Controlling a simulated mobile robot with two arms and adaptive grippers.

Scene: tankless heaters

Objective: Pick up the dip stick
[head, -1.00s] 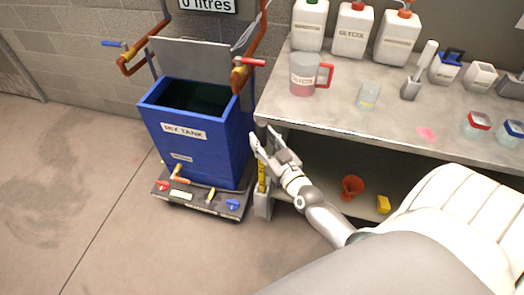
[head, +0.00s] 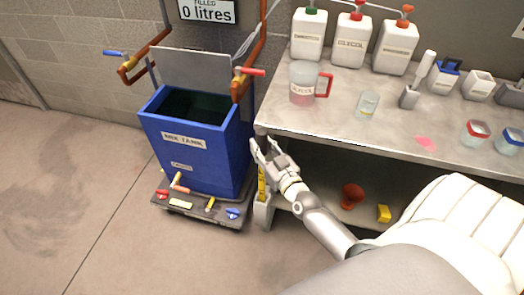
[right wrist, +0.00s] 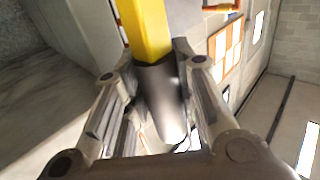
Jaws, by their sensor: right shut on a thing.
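The dip stick (right wrist: 146,28) has a yellow shaft and a dark grey end piece in the right wrist view. In the head view its yellow part (head: 262,184) shows just below my right gripper (head: 265,148), beside the table's front left corner. My right gripper is shut on the grey end piece, which sits between its two fingers in the right wrist view (right wrist: 160,78). The lower end of the stick is cut off or hidden. My left gripper is not in view.
The blue mix tank (head: 228,150) on its wheeled base stands left of my right gripper. The metal table (head: 340,122) is to the right, with jugs and bottles on top. A red funnel (head: 352,195) and a yellow block (head: 383,213) lie under it. The floor at left is clear.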

